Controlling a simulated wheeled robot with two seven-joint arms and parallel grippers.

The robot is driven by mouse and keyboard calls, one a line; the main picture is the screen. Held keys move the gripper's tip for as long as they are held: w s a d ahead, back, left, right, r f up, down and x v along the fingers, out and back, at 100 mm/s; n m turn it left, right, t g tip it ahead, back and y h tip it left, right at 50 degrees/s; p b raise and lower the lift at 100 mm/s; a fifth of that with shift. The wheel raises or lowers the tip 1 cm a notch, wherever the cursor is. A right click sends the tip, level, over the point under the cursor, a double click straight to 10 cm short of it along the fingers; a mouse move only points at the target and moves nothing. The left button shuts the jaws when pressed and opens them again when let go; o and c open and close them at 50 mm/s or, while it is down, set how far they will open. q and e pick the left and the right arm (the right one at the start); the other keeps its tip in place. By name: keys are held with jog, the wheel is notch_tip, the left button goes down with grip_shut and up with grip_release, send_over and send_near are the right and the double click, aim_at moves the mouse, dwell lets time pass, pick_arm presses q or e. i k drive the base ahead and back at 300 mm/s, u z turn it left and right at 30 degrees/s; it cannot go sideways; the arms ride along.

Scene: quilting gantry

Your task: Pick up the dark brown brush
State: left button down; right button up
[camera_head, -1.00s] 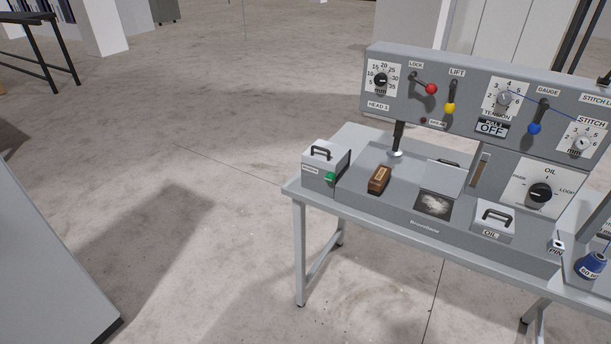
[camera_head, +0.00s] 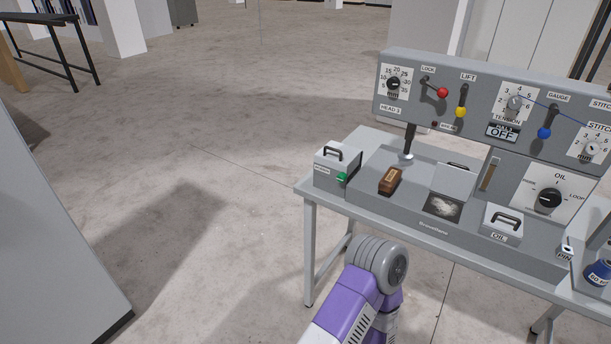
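The dark brown brush (camera_head: 391,180) lies on the grey machine bed (camera_head: 368,201), left of a dark square opening with pale fluff. It has a small light label on top. A purple and grey link of my arm shows at the bottom centre, in front of the table and apart from the brush. Neither gripper is in the picture.
A grey box with a black handle (camera_head: 338,163) and a green knob stands left of the brush. The upright control panel (camera_head: 470,105) with dials and levers rises behind. An OIL lidded box (camera_head: 502,223) and a blue spool (camera_head: 598,272) are to the right. Open floor lies left.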

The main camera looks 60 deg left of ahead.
aim_at(388, 182)
jog(key=u, duration=1.85)
